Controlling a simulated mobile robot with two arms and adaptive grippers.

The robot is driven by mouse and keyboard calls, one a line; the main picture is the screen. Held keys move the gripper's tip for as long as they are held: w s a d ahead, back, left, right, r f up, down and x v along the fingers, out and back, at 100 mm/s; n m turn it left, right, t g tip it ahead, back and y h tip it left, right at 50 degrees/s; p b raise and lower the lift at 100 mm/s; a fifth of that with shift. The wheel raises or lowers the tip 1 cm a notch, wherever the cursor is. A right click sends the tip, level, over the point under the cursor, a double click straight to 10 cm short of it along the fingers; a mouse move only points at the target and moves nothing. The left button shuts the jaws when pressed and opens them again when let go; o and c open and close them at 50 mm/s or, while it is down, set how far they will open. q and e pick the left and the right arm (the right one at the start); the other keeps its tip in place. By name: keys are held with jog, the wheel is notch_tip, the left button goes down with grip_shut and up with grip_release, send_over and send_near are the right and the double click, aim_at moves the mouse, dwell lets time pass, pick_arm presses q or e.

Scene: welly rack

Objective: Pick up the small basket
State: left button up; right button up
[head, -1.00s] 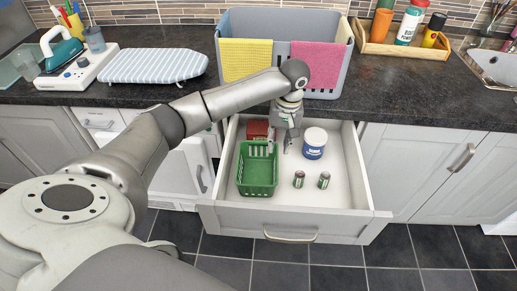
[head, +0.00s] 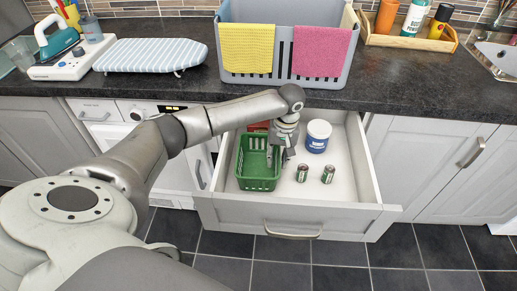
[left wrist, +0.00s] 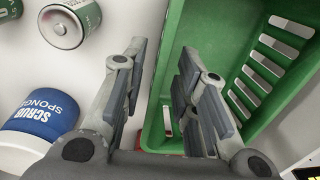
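The small green basket (head: 258,184) stands upright at the left side of the open drawer (head: 300,220). My left gripper (head: 279,158) points down at the basket's right wall. In the left wrist view the gripper (left wrist: 162,52) is open, with one finger outside the green basket (left wrist: 222,28) and the other over its inside. The basket's wall lies between the fingers. A gap shows, and I cannot tell whether either finger touches the wall. My right gripper is not in view.
A grey crate with cloths (head: 284,72) stands on the counter above.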

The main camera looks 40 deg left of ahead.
aim_at(258, 163)
pick_arm(q)
notch_tip(258, 163, down, 4)
jog(key=shift+a+f, duration=0.15)
jog(key=shift+c, duration=0.4)
grip_shut()
